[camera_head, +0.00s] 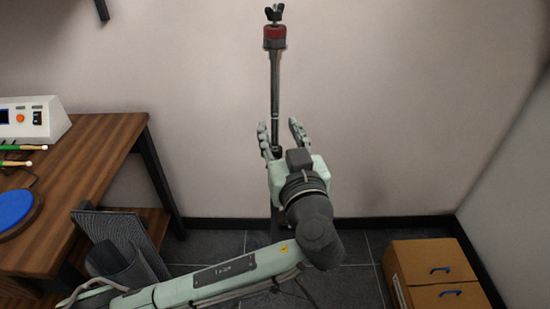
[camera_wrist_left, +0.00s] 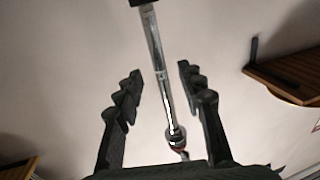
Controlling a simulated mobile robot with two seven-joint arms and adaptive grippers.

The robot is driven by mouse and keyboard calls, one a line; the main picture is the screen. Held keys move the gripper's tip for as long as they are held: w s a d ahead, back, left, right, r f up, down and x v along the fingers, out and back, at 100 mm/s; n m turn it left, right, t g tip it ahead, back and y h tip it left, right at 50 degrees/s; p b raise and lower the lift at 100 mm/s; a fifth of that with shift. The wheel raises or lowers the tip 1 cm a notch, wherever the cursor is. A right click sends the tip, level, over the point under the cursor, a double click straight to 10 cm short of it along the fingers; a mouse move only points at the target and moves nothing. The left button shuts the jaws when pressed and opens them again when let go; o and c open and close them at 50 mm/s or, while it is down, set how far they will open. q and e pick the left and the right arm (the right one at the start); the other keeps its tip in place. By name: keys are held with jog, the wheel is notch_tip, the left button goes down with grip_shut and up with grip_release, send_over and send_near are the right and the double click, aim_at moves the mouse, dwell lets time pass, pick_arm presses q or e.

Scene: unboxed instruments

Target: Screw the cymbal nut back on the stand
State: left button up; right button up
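The cymbal stand (camera_head: 275,85) is a thin upright metal rod in front of the wall. A black wing-shaped nut (camera_head: 275,12) sits at its very top, above a red and grey felt piece (camera_head: 274,36). I cannot tell how far the nut is threaded. My left gripper (camera_head: 279,128) is open, well below the nut, with a finger to each side of the rod. In the left wrist view, the rod (camera_wrist_left: 160,70) shows between the open fingers (camera_wrist_left: 159,72), touching neither; its reddish end is partly hidden at the bottom. My right gripper is not in view.
A wooden table (camera_head: 95,160) at the left holds a white device (camera_head: 45,122), drumsticks (camera_head: 22,147) and a blue round pad (camera_head: 14,208). A cardboard-coloured box (camera_head: 425,270) with blue handles stands on the floor at right. Space beside the rod's upper part is clear.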

aim_at(276, 121)
pick_arm(q)
jog(key=w, duration=0.2)
jog(key=w+a, duration=0.1)
jog(key=w, duration=0.1)
jog(key=shift+w, duration=0.4)
grip_shut()
